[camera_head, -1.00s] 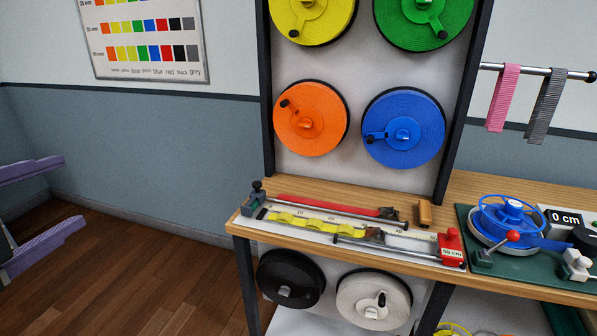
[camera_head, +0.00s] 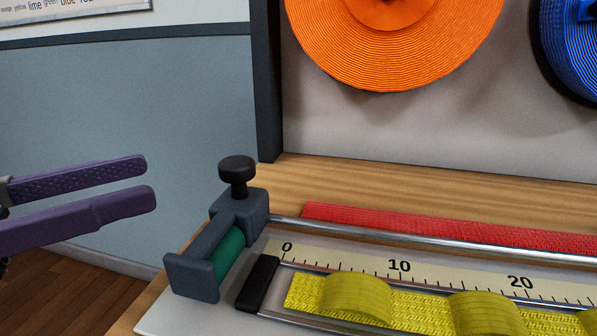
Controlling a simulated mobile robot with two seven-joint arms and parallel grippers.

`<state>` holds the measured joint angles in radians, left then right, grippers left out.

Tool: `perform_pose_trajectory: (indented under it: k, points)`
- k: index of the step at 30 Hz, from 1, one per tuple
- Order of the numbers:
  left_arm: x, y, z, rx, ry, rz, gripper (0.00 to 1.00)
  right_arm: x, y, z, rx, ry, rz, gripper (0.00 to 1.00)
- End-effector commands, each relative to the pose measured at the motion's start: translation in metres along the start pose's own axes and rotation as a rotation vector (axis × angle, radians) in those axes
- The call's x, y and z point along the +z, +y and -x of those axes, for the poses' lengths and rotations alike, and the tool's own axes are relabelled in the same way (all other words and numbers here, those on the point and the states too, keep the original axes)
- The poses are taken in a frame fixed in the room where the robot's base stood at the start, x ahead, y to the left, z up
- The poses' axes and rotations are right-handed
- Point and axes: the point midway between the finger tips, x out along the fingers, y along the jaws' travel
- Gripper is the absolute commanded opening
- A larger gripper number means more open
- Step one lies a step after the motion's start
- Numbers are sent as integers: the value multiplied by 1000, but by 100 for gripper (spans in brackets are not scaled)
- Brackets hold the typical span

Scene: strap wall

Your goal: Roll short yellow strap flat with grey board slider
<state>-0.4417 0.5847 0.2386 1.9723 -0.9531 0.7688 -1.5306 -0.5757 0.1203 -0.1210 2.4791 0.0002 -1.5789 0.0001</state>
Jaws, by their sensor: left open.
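The short yellow strap (camera_head: 413,305) lies along the measuring board (camera_head: 345,261) in the camera_head view, with raised humps along it. Its left end lies near the 0 mark and its right part runs out of the picture. The grey slider (camera_head: 216,243) with a green roller and a black knob stands at the board's left end, on a metal rail (camera_head: 400,235), left of the strap. My left gripper (camera_head: 147,182) has purple fingers, is open and empty, and is left of the slider, apart from it. My right gripper is not in view.
A red strap (camera_head: 450,229) lies behind the rail. A black end piece (camera_head: 258,284) sits between slider and strap. The wooden bench (camera_head: 330,175) is bare behind the red strap. Orange (camera_head: 395,50) and blue (camera_head: 575,50) strap reels hang above.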

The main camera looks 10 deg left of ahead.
Motion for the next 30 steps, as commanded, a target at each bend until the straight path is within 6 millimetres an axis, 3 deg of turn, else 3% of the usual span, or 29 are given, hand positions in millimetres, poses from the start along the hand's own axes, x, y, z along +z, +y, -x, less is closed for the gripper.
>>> perform_pose_trajectory:
  k: [1, 5, 19, 30]
  points:
    - [-7, -1, 0, -11, 6, -14, 68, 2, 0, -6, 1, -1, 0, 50]
    - [-5, -2, -9, -20, 10, -25, 68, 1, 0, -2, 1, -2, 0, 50]
    - [-4, -3, -88, -17, 7, -21, 68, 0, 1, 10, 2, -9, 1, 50]
    - [-6, -4, -99, -16, 10, -20, 68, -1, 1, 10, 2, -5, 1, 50]
